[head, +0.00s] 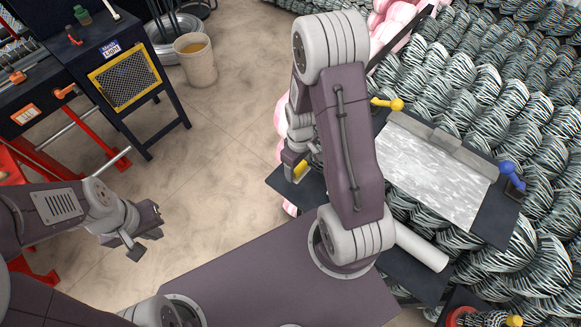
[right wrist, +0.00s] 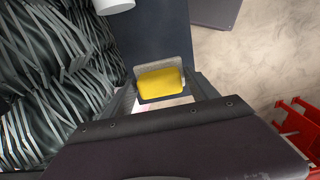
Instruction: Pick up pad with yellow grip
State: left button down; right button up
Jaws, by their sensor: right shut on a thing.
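The dark flat pad (head: 290,187) is partly hidden behind my right arm in the head view. Its yellow grip (head: 300,168) shows at its left part. In the right wrist view the pad (right wrist: 150,35) runs up from the yellow grip (right wrist: 160,82), which sits between the fingers of my right gripper (right wrist: 165,95). My right gripper is shut on the yellow grip; in the head view its fingertips are mostly hidden by the arm. My left gripper (head: 146,232) is open and empty over the floor at the left.
A mesh-fronted stand (head: 125,78) and a bucket (head: 195,60) stand at upper left. The floor between is clear.

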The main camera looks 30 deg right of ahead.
jog(key=s+d+r, duration=0.3)
jog(key=s+r, duration=0.2)
jog(key=s, duration=0.2)
jog(key=shift+s+d, duration=0.35)
jog(key=shift+d, duration=0.05)
